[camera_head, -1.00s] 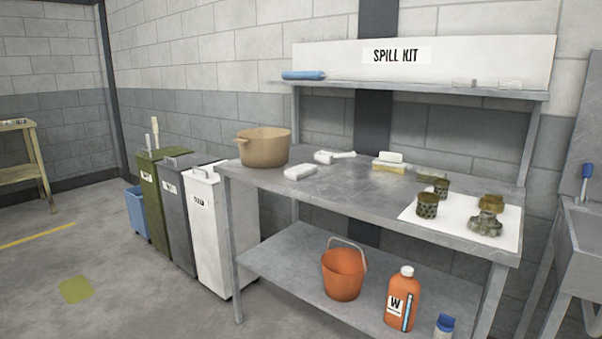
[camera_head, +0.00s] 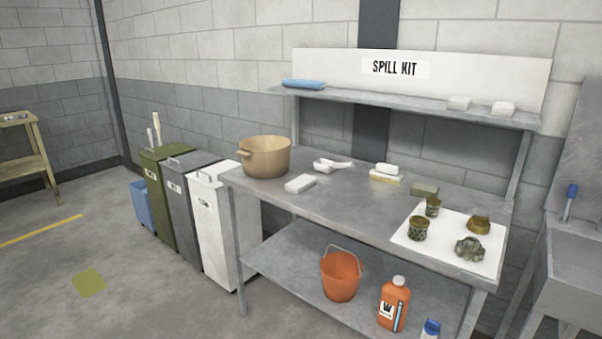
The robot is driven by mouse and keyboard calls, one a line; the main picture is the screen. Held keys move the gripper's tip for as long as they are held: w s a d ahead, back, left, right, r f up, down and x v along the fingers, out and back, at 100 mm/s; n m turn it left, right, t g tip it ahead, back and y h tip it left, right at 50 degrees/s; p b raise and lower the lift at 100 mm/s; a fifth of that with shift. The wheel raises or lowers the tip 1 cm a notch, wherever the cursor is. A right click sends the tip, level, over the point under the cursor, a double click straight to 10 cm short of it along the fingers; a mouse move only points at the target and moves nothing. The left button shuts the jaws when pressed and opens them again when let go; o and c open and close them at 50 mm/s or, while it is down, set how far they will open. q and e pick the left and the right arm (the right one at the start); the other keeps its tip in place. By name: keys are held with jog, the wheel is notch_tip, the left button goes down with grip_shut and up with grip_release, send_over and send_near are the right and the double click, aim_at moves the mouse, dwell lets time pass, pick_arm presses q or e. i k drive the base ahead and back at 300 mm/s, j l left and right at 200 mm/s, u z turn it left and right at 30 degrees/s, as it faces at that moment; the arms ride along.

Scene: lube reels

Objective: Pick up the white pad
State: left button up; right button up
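Several white, pad-like blocks are in view, and I cannot tell which one is the white pad. A white pad (camera_head: 300,184) lies flat on the metal bench (camera_head: 345,208), in front of the tan pot. A white block (camera_head: 388,168) rests on a yellowish block (camera_head: 384,178) further back on the bench. Neither of my grippers is in view.
A tan pot (camera_head: 265,157) and a white brush-like item (camera_head: 331,165) stand on the bench. Dirty metal parts (camera_head: 469,248) sit on a white sheet (camera_head: 440,254). Bins (camera_head: 208,220) stand left of the bench.

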aim_at(297, 186)
jog(key=i+j, duration=0.45)
jog(key=i+j+z, duration=0.1)
jog(key=i+j, duration=0.3)
jog(key=j, duration=0.2)
jog(key=i+j, duration=0.4)
jog(key=j, duration=0.2)
